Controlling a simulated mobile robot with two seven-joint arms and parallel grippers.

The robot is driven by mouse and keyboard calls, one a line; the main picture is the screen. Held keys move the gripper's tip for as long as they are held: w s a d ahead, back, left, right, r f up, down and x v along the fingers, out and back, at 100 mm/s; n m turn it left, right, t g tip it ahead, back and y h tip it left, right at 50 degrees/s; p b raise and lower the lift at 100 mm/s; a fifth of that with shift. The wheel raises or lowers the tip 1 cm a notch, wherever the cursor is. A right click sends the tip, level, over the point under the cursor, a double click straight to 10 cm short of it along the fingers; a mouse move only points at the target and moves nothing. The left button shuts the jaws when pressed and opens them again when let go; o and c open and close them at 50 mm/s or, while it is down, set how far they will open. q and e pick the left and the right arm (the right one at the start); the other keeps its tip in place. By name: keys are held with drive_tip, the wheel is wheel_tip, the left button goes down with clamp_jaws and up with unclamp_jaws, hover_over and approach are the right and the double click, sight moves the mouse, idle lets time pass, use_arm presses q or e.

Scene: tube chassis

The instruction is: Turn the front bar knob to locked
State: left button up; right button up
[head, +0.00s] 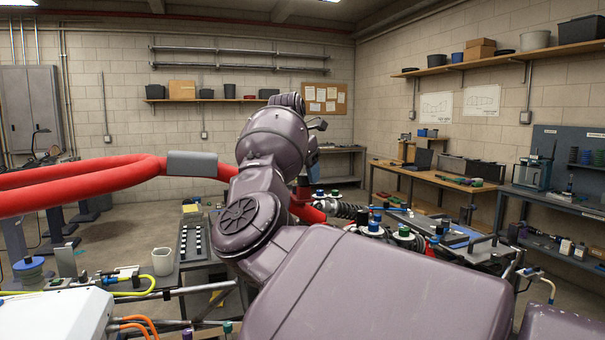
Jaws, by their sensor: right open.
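Thick red tubes (85,178) of the chassis come in from the left and carry a grey sleeve (192,163). They pass behind my right arm, and a short red piece (308,213) shows on its other side. My purple right arm rises from the bottom right, and its forearm points up and away. My right gripper (316,138) is mostly hidden behind its own wrist; only small dark parts show at its right side, with nothing seen held. I cannot make out the front bar knob or its setting; my arm covers much of the middle. My left gripper is out of view.
A tray (182,243) with small parts and a white cup (162,262) stand left of my arm. A coil spring (340,210) and several colored caps lie to its right. A wooden-topped bench (425,178) stands at the back right. Open floor shows at the left.

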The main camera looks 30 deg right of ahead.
drive_tip(key=c, duration=0.9)
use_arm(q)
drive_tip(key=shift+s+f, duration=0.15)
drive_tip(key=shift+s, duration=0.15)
use_arm(e)
drive_tip(key=shift+c, duration=0.2)
